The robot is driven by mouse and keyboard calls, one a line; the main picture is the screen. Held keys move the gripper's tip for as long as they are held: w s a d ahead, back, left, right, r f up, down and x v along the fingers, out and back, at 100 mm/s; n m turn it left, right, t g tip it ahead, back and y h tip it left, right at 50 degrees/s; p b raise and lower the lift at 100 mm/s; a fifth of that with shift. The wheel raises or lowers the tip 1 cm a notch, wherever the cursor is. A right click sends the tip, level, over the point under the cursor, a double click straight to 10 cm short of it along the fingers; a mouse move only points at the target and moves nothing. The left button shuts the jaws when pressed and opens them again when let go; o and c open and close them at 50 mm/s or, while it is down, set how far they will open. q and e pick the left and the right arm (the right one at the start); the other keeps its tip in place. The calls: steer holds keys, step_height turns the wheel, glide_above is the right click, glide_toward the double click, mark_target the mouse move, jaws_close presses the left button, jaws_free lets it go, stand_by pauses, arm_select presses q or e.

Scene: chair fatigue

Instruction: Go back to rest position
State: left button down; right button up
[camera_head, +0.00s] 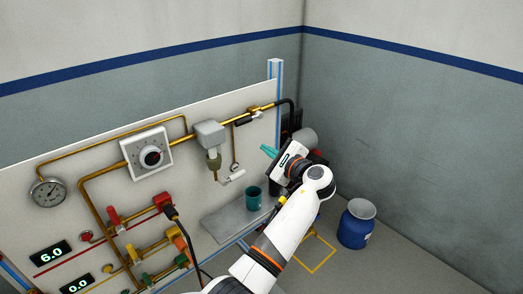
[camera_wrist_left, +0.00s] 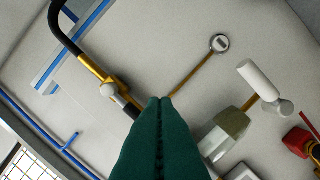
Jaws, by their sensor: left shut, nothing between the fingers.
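My left gripper (camera_head: 268,151) has teal fingers and is raised in front of the right end of the white pipe panel (camera_head: 85,160). In the left wrist view the fingers (camera_wrist_left: 160,102) are pressed together, shut and empty, pointing towards the panel. My white left arm reaches up from the bottom of the head view. The gripper looks apart from the panel's fittings, but the exact gap cannot be told. My right gripper is not in view.
A teal cup (camera_head: 254,198) stands on a grey shelf (camera_head: 228,221) below the gripper. Valves, a dial box (camera_head: 147,152) and a gauge (camera_head: 47,192) stick out from the panel. A blue container (camera_head: 355,228) stands on the floor at right, with free floor around it.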

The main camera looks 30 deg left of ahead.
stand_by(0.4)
arm_select(q)
step_height(320, 180, down, 21)
steer(key=s+d+m+h, duration=0.2)
steer(key=h, duration=0.3)
steer(key=s+d+f+n+g+h, duration=0.15)
steer(key=s+f, duration=0.25)
steer(key=f, duration=0.4)
steer(key=s+f+h, duration=0.2)
steer(key=s+f, duration=0.3)
steer(key=f, duration=0.2)
steer(key=s+d+f+n+h, duration=0.1)
steer(key=s+f, duration=0.3)
steer(key=f, duration=0.4)
steer(key=s+d+f+n+g+h, duration=0.1)
steer(key=s+f+n+g+h, duration=0.1)
steer(key=s+f, duration=0.65)
steer(key=s+f+n+g+h, duration=0.1)
steer(key=s+f+n+h, duration=0.15)
steer(key=s+f, duration=0.65)
steer(key=s+f+n+g, duration=0.2)
steer(key=s+n, duration=0.5)
steer(key=s, duration=1.8)
steer(key=shift+s+a+h, duration=0.15)
steer(key=shift+a+h, duration=0.25)
